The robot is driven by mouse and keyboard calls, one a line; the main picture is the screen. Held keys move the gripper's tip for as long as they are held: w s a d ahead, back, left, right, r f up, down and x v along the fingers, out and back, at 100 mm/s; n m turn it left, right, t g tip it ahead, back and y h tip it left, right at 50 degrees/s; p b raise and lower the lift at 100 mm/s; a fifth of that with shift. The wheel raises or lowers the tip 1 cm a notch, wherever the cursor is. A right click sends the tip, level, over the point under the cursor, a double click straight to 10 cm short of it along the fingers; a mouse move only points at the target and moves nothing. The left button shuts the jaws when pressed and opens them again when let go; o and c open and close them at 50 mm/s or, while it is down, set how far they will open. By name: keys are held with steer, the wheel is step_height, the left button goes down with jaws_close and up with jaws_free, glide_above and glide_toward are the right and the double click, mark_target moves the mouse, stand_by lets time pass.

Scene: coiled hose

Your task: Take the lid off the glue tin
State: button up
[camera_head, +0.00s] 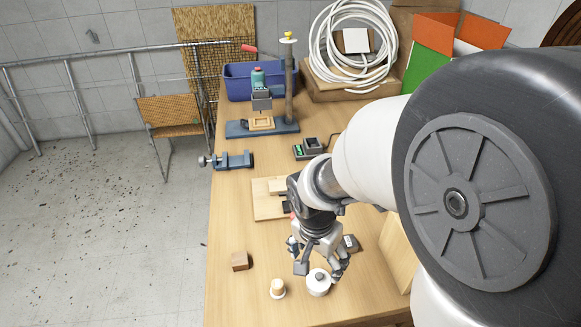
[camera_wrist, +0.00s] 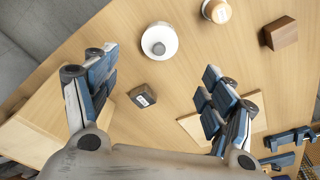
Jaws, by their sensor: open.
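The white round tin (camera_head: 318,287), which I take for the glue tin, stands upright near the front of the wooden table. A lid with a small dark knob (camera_head: 320,275) sits on its top. In the wrist view the tin (camera_wrist: 159,31) shows from above, with the lid's knob (camera_wrist: 158,47) near its middle. My gripper (camera_head: 319,267) is just above and behind the tin in the head view. In the wrist view my gripper (camera_wrist: 158,66) has its fingers wide apart with nothing between them; the tin lies beyond the fingertips. I see no contact.
A dark labelled box (camera_wrist: 144,97) lies near the tin. A blue vise (camera_head: 232,160) and white coiled hose (camera_head: 350,45) are farther back.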

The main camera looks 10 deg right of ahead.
steer(key=b, duration=0.1)
glide_above(319, 276)
steer(key=f, duration=0.5)
steer(key=shift+s+a+f, duration=0.25)
steer(key=shift+a+f, duration=0.05)
steer(key=shift+f, duration=0.1)
steer(key=f, duration=0.1)
steer(key=f+b, duration=0.1)
steer(key=f, duration=0.1)
steer(key=f+b, duration=0.1)
steer(key=f, duration=0.1)
steer(key=shift+w+d, duration=0.3)
steer(key=c, duration=1)
